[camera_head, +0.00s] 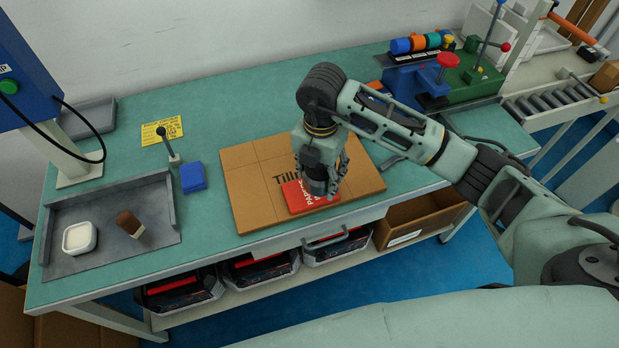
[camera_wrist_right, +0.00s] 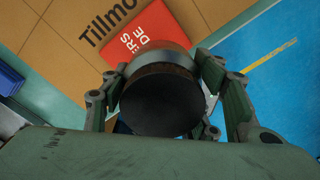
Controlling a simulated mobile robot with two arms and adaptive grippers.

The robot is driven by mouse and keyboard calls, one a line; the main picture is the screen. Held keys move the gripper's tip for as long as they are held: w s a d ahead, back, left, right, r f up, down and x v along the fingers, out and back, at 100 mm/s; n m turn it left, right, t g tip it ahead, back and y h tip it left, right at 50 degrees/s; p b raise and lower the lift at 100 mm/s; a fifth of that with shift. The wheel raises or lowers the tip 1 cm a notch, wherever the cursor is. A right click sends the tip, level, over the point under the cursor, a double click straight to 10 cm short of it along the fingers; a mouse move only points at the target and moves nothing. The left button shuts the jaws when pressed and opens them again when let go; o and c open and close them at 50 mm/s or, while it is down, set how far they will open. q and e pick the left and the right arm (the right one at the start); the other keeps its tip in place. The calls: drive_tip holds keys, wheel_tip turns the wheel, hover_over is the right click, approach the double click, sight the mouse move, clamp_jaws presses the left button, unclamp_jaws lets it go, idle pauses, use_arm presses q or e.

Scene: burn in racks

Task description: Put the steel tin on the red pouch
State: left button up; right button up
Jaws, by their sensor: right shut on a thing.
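The red pouch (camera_head: 297,197) lies flat on a brown cardboard panel (camera_head: 245,170) at the middle of the bench. In the right wrist view the pouch (camera_wrist_right: 146,36) shows just beyond the held tin. My right gripper (camera_head: 320,186) points down over the pouch. It is shut on a round tin (camera_wrist_right: 162,103), whose dark flat end faces the wrist camera, with a brownish rim behind it. In the head view the fingers mostly hide the tin. I cannot tell whether the tin touches the pouch. My left gripper is not in view.
A grey tray (camera_head: 60,262) holds a white dish (camera_head: 80,237) and a brown block (camera_head: 130,223) at the left. A blue block (camera_head: 193,177) and a small lever (camera_head: 168,147) stand left of the panel. A blue-green fixture (camera_head: 440,85) fills the back right.

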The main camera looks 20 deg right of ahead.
drive_tip(key=shift+w+a+f, duration=0.35)
drive_tip(key=shift+w+f, duration=0.05)
drive_tip(key=shift+w, duration=0.2)
drive_tip(key=shift+w+a+f, duration=0.35)
drive_tip(key=shift+w+f, duration=0.05)
drive_tip(key=shift+w, duration=0.2)
wheel_tip(320, 180, down, 4)
drive_tip(key=shift+r+p, duration=0.2)
drive_tip(key=shift+p, duration=0.6)
drive_tip(key=shift+f, duration=0.2)
drive_tip(key=shift+f, duration=0.1)
drive_tip(key=shift+f, duration=0.15)
drive_tip(key=o, duration=1.3)
drive_tip(key=shift+c, duration=0.2)
